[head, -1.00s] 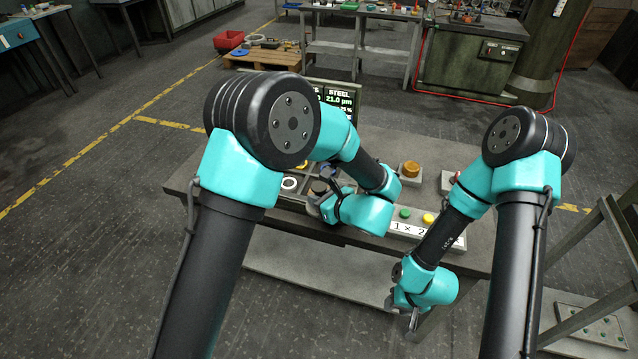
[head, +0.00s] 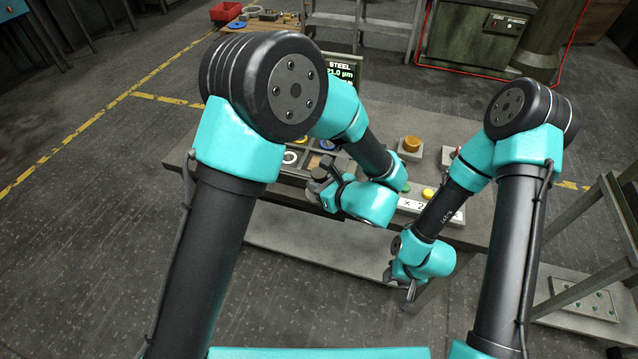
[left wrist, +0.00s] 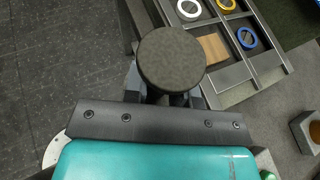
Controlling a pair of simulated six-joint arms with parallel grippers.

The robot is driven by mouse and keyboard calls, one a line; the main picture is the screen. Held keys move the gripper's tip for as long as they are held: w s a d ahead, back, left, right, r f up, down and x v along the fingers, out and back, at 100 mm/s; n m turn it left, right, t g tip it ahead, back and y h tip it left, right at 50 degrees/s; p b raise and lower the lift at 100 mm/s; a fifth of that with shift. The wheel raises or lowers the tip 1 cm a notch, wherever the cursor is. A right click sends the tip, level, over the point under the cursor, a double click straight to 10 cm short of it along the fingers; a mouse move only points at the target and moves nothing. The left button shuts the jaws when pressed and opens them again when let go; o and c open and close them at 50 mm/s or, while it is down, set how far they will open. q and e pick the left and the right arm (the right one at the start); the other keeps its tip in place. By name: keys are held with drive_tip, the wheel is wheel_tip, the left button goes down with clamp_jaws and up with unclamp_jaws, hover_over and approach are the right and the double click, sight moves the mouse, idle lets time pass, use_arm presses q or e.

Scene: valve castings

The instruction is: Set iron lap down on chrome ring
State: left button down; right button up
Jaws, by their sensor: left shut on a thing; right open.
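The iron lap, a dark round disc (left wrist: 171,60), is held in my left gripper (left wrist: 172,97). In the head view my left gripper (head: 326,186) is at the front edge of the bench, near the divided tray, and the lap there is small and dark. The tray holds a white ring (left wrist: 189,10), also in the head view (head: 290,157), a yellow ring (left wrist: 226,3) and a blue ring (left wrist: 247,38). I cannot make out a clearly chrome ring. My right gripper (head: 411,290) is open and empty, low in front of the bench.
A tray compartment with a bare wood-coloured floor (left wrist: 213,48) lies beside the lap. A panel with green and yellow buttons (head: 428,194) is at the bench's front. A display (head: 343,72) stands behind.

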sight(319, 176)
use_arm(q)
drive_tip(key=shift+r, duration=1.55)
drive_tip(key=w+a+f, duration=0.1)
drive_tip(key=w+a, duration=1.1)
drive_tip(key=w, duration=0.4)
drive_tip(key=w+a, duration=0.5)
drive_tip(key=a, duration=0.4)
drive_tip(key=w+a, duration=0.4)
drive_tip(key=a, duration=0.4)
drive_tip(key=shift+w+a, duration=0.35)
drive_tip(key=shift+f, duration=0.1)
drive_tip(key=shift+f, duration=3.1)
drive_tip(key=shift+f, duration=0.25)
drive_tip(key=c, duration=0.8)
unclamp_jaws()
drive_tip(key=shift+s+f, duration=0.1)
drive_tip(key=shift+f, duration=0.05)
drive_tip(key=shift+c, duration=0.2)
